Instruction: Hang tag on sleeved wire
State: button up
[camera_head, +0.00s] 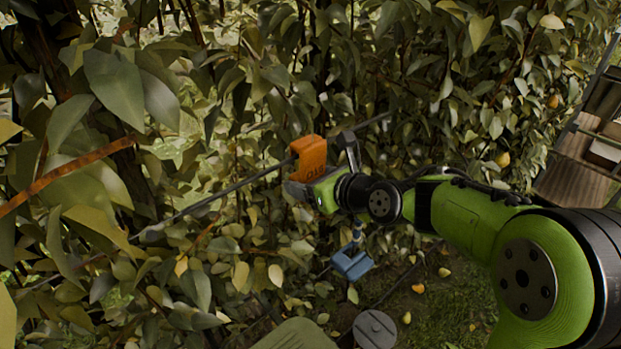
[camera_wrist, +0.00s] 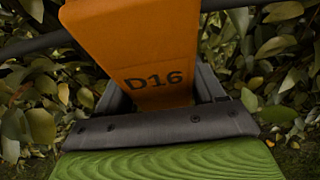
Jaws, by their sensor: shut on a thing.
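The orange tag (camera_head: 309,158), marked D16, is upright at the wire in the head view. It also fills the upper middle of the wrist view (camera_wrist: 135,40). My gripper (camera_head: 303,182) is shut on the tag's lower part; its two dark fingers flank the tag in the wrist view (camera_wrist: 160,92). A dark wire (camera_head: 225,190) runs from lower left to upper right and meets the tag near its top. In the wrist view the wire (camera_wrist: 35,44) shows on both sides of the tag and is hidden behind it. I cannot tell whether the tag's hook is around the wire.
Dense leaves and branches surround the wire. A blue piece (camera_head: 352,263) hangs below my wrist. A rusty branch (camera_head: 70,175) crosses at left. A wooden cart or crate stack (camera_head: 585,150) stands at right. Fallen pears lie on the grass.

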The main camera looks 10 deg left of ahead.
jog(key=o, duration=1.1)
jog(key=shift+o, duration=0.2)
